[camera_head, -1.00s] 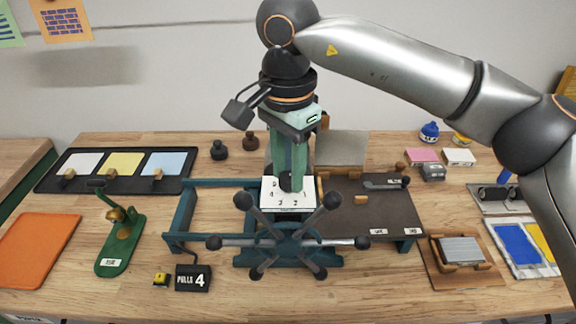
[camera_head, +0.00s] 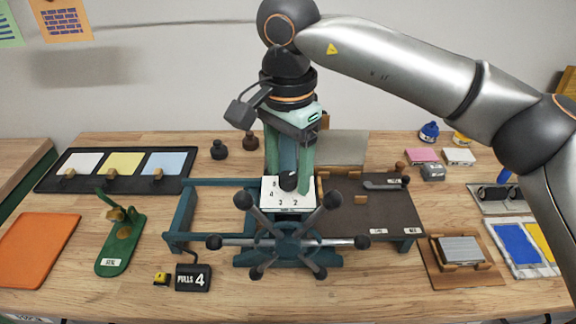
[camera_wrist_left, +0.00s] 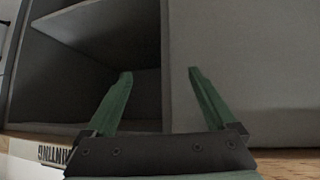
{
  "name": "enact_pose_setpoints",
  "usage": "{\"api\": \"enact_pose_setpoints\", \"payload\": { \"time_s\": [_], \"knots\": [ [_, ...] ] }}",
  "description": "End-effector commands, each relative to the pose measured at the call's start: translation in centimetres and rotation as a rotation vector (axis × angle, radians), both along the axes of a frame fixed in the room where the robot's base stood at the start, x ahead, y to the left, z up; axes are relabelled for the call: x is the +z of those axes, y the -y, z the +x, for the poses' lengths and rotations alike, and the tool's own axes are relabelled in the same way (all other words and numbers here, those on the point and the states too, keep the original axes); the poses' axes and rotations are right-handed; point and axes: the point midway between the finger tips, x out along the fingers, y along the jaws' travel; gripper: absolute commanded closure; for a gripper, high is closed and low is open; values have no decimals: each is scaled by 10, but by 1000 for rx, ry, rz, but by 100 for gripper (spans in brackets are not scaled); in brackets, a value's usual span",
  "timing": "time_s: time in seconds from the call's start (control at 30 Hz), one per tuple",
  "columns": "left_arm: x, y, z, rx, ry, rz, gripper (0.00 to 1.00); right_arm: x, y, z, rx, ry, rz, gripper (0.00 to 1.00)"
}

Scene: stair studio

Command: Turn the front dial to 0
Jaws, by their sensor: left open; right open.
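The dial is a black knob (camera_head: 288,181) on a white plate (camera_head: 273,201) marked with numbers, behind the spoked wheel of a teal press. The figures 4, 3 and 2 show along the plate's front; where the knob points is too small to tell. My right gripper (camera_head: 289,179) comes down from above with green fingers spread, one on each side of the knob. Whether they touch it cannot be told. My left gripper (camera_wrist_left: 160,75) is open and empty in the left wrist view, in front of grey shelving.
The spoked wheel (camera_head: 281,243) stands in front of the plate. A black counter reading "PULLS 4" (camera_head: 193,278) and a green stand (camera_head: 121,244) are at the left. A dark board (camera_head: 368,211) lies at the right. Bare wood shows along the table's front.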

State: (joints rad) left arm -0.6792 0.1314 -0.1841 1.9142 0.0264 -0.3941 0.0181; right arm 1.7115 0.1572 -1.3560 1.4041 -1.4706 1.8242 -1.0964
Motion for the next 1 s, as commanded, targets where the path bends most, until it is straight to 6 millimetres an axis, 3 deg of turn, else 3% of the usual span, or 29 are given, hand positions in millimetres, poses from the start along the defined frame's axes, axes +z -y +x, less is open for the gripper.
{"api": "enact_pose_setpoints", "payload": {
  "time_s": [0.27, 0.8, 1.0],
  "knots": [
    [-1, 0, 0, 0, 0, 0, 10, 6, 0, 0, 0, -1, -1, 33],
    [1, 0, 0, 0, 0, 0, 10, 111, 0, 0, -1, 1, 1, 33],
    [3, 0, 0, 0, 0, 0, 10, 124, 0, 0, 0, 1, -1, 33]
  ]
}}
